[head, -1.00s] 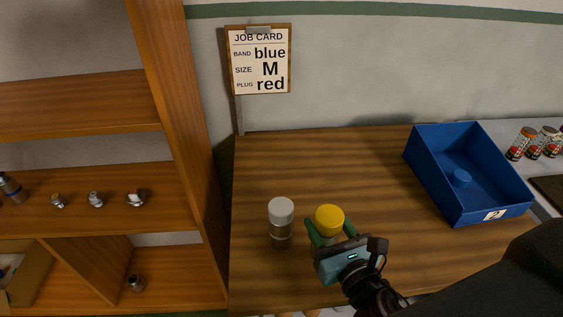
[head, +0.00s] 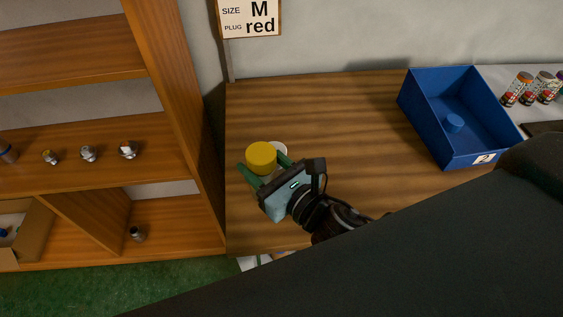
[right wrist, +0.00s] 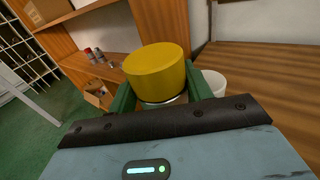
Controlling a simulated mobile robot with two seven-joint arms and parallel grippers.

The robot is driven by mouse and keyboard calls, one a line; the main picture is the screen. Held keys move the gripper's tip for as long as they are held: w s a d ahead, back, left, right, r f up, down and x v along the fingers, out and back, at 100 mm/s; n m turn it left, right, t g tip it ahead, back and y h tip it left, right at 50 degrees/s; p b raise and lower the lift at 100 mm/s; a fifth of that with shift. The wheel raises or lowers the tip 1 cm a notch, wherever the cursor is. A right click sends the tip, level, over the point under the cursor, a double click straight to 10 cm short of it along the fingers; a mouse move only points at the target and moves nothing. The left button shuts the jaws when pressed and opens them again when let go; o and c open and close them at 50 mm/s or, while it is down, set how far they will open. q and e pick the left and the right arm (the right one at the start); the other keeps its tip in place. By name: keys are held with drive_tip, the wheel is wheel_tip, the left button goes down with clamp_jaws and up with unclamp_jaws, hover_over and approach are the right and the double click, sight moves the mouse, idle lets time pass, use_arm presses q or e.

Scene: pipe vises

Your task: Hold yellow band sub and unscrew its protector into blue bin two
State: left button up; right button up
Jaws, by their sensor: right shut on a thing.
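My right gripper (head: 264,174) is shut on a yellow-capped sub (head: 261,156) with green fingers either side, over the left part of the table. The yellow cap (right wrist: 156,71) is also large in the right wrist view, with a pale body just below it; the fingers hide most of the body, and I see no band. A white-capped piece (head: 281,148) stands close behind it, partly covered, and shows to its right in the right wrist view (right wrist: 214,82). My left gripper is out of view.
A wooden shelf unit (head: 178,120) with several metal fittings borders the table's left. A job card (head: 250,17) hangs on the wall, its top cut off. Several jars (head: 530,90) stand beyond the bin. The table's middle (head: 345,125) is clear.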

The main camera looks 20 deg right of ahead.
drive_tip(key=w+a+r+n+g+y, duration=0.2)
drive_tip(key=a+y, duration=0.3)
drive_tip(key=a, duration=0.5)
drive_tip(key=shift+w+a+r+n+g, duration=0.2)
drive_tip(key=shift+w+r+n+g, duration=0.2)
drive_tip(key=shift+n, duration=0.5)
